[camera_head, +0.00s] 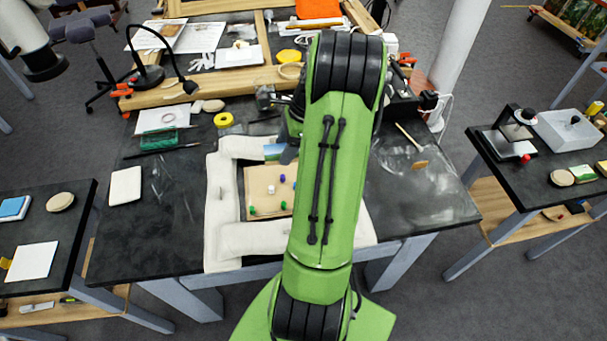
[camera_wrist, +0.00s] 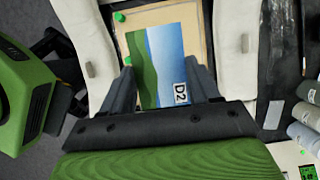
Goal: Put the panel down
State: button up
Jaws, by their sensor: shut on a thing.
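The panel (camera_wrist: 162,58), a small painted landscape of green and blue with a white "D2" label, is between the fingers of my gripper (camera_wrist: 158,62) in the wrist view. My gripper is shut on it. In the head view only a blue-green bit of the panel (camera_head: 273,151) shows beside my arm, which hides most of my gripper. Behind the panel is a tan board (camera_head: 256,190) with several coloured pins, framed by white padded bolsters (camera_head: 218,205). The board also shows in the wrist view (camera_wrist: 198,20). I cannot tell whether the panel touches the board.
The dark worktable (camera_head: 165,215) holds a white pad (camera_head: 125,186), a yellow tape roll (camera_head: 223,119), a green tray (camera_head: 158,141) and a black lamp (camera_head: 150,75). The table's front left is mostly clear.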

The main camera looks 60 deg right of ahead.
notch_tip(320, 180, down, 10)
jog(key=shift+w+a+r+b, duration=0.15)
jog(key=shift+b, duration=0.65)
jog(key=shift+f, duration=0.6)
jog(key=o, duration=1)
jog(key=shift+o, duration=0.2)
jog(key=shift+r, duration=0.2)
